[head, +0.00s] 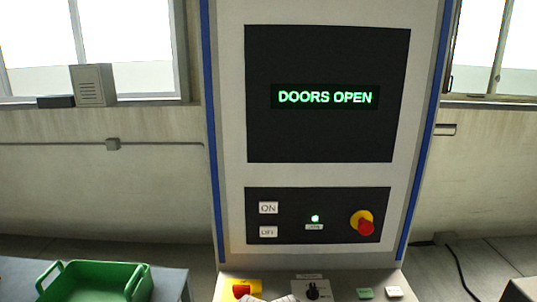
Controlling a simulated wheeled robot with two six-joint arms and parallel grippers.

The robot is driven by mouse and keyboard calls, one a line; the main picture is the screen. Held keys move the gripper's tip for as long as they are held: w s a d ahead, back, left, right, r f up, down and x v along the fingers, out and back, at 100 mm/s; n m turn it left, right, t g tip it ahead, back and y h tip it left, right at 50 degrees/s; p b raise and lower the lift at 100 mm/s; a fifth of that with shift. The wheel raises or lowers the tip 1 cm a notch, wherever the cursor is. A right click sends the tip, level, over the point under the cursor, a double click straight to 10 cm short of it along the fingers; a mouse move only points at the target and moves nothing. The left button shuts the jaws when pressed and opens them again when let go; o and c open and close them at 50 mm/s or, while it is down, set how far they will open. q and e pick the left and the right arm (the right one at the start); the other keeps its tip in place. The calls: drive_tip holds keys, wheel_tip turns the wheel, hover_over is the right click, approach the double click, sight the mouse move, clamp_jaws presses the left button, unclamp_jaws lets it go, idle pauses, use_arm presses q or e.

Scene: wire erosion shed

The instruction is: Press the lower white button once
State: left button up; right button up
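The black control panel (335,240) on the front of the machine carries two white rectangular pieces at its left. The upper one (268,208) reads ON. The lower white one (268,232) sits right below it, and its small lettering looks like OFF. Another small white button (394,292) is on the console ledge below, to the right of a green button (365,294). Neither of my grippers can be made out. A pale patterned shape (268,299) is cut off at the bottom edge, and I cannot tell what it is.
The screen (326,96) reads DOORS OPEN in green. A red knob on yellow (363,223) and a lit green lamp (315,218) are on the panel. The ledge holds a red button on yellow (241,290) and a black knob (312,290). A green crate (95,283) stands lower left.

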use_arm(q)
drive_tip(key=shift+c, duration=0.3)
clamp_jaws()
idle(1.6)
